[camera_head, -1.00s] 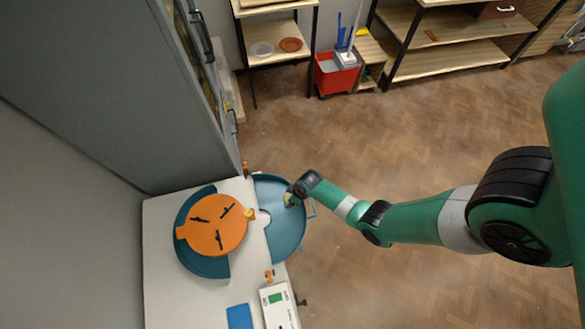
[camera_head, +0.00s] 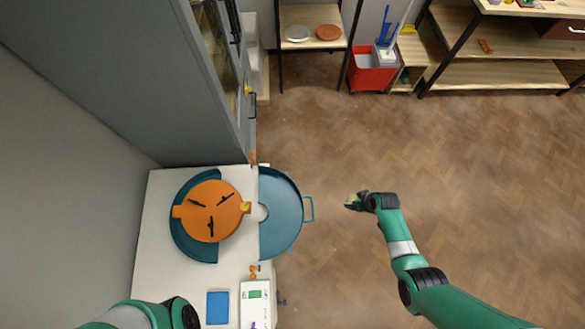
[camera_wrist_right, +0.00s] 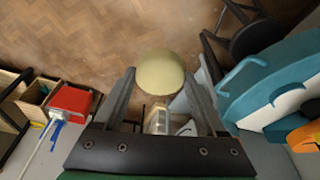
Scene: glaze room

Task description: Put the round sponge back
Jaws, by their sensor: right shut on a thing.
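The round sponge (camera_wrist_right: 160,72) is pale yellow and sits between the fingertips of my right gripper (camera_wrist_right: 159,82) in the right wrist view. In the head view my right gripper (camera_head: 356,202) is over the open floor, to the right of the teal pan (camera_head: 283,215), apart from it. The sponge shows there only as a small pale patch (camera_head: 350,204). Part of my left arm shows at the bottom left of the head view, but its gripper is out of frame.
An orange disc (camera_head: 212,228) with dark bars lies over the teal pan on a white table (camera_head: 160,200). A blue block (camera_head: 217,307) and a white box with a green display (camera_head: 256,310) are at the front. A red bucket (camera_head: 372,78) and shelves stand at the back.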

